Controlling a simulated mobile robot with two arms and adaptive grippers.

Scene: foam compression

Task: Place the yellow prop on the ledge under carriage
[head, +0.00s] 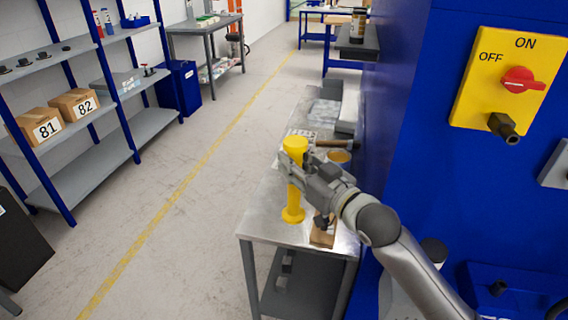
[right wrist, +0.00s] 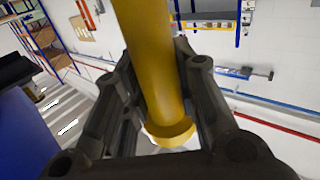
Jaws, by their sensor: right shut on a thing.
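The yellow prop (head: 293,214) is an upright yellow cylinder with a wider round end at top and bottom. My right gripper (head: 295,175) is shut around its shaft in the head view. The prop (right wrist: 153,60) also runs between the two dark fingers in the right wrist view, with a flared end near the palm. In the head view its lower end overlaps the metal table, and I cannot tell whether it touches. I cannot make out the ledge or the carriage for certain. My left gripper is not in view.
A metal table (head: 262,222) stands below the prop, with a hammer (head: 335,143), a brown block (head: 322,236) and a round yellowish container (head: 339,157) on it. A blue machine wall (head: 410,100) with a yellow switch panel (head: 490,110) rises at right.

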